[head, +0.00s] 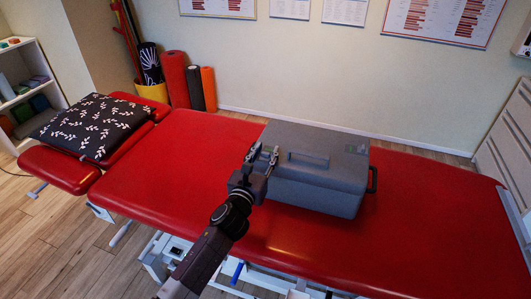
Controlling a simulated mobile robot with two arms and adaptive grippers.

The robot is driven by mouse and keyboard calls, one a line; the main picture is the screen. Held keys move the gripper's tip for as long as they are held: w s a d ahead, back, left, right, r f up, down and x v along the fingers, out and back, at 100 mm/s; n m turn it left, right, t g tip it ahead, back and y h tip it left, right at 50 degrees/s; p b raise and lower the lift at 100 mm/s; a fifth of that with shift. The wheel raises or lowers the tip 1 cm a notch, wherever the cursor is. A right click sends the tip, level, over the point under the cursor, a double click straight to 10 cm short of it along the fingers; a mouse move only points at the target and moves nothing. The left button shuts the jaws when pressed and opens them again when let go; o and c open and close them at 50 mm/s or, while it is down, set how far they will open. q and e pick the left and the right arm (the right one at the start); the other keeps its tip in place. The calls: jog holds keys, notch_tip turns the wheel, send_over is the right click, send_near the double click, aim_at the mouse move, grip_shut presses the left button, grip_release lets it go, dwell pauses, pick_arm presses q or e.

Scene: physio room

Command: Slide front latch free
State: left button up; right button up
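A grey hard case (318,172) with its lid down sits on the red treatment table (155,192). It has a recessed panel on top and a black handle (373,180) on its right end. My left gripper (263,155) is at the left end of the case, with its two fingers spread apart and nothing seen between them. I cannot tell whether the fingers touch the case. No front latch can be made out; the gripper and wrist cover part of the case's left end.
A black patterned pillow (92,125) lies at the table's left end. Rolled mats (174,80) stand by the wall, and a shelf (24,90) stands at far left. The red surface right of the case is clear.

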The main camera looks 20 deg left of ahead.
pick_arm(q)
grip_shut()
jog(key=shift+w+b, duration=0.3)
jog(key=shift+w, duration=1.15)
jog(key=shift+o, duration=1.6)
grip_release()
